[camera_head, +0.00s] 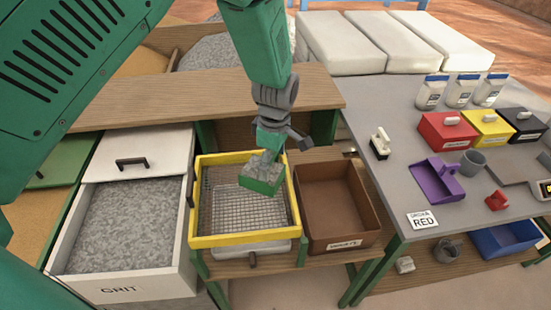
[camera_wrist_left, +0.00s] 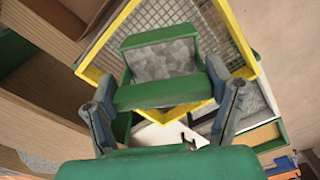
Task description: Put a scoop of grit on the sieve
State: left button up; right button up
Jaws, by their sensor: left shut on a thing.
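A green scoop (camera_head: 262,179) heaped with grey grit (camera_head: 262,165) is held over the yellow-framed sieve (camera_head: 243,238). My left gripper (camera_head: 275,140) is shut on the scoop. In the left wrist view the scoop (camera_wrist_left: 165,96) sits between the gripper's two fingers, with grit (camera_wrist_left: 163,60) inside it and the sieve's mesh (camera_wrist_left: 215,27) beyond. The mesh that shows in the head view looks bare; the part behind the scoop is hidden. The open white drawer (camera_head: 127,285), marked GRIT, holds grey grit (camera_head: 125,225) left of the sieve. My right gripper is out of view.
A brown box (camera_head: 340,232) stands close at the sieve's right. A wooden shelf (camera_head: 205,98) runs behind the sieve.

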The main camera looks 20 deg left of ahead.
pick_arm(q)
jog(key=shift+s+a+f+b, duration=0.15)
jog(key=shift+a+f+b, duration=0.15)
jog(key=shift+f+b, duration=0.3)
jog(key=shift+a+f, duration=0.2)
jog(key=shift+f, duration=0.1)
jog(key=shift+a+r+h+b, duration=0.2)
jog(key=shift+a+h+b, duration=0.15)
jog(key=shift+h+b, duration=0.2)
jog(key=shift+a+r+h+b, duration=0.15)
jog(key=shift+a+h+b, duration=0.75)
jog(key=shift+a, duration=0.2)
jog(key=shift+a+r+h+b, duration=0.2)
jog(key=shift+a+h+b, duration=0.55)
jog(key=shift+h+b, duration=0.15)
jog(key=shift+a+r+h, duration=0.25)
jog(key=shift+a+h, duration=0.1)
jog(key=shift+s+a+f+h+b, duration=0.1)
jog(key=shift+a+h+b, duration=0.4)
jog(key=shift+a+h, duration=1)
jog(key=shift+s+a+h+b, duration=0.1)
jog(key=shift+a+h+b, duration=0.4)
jog(key=shift+a+h, duration=0.95)
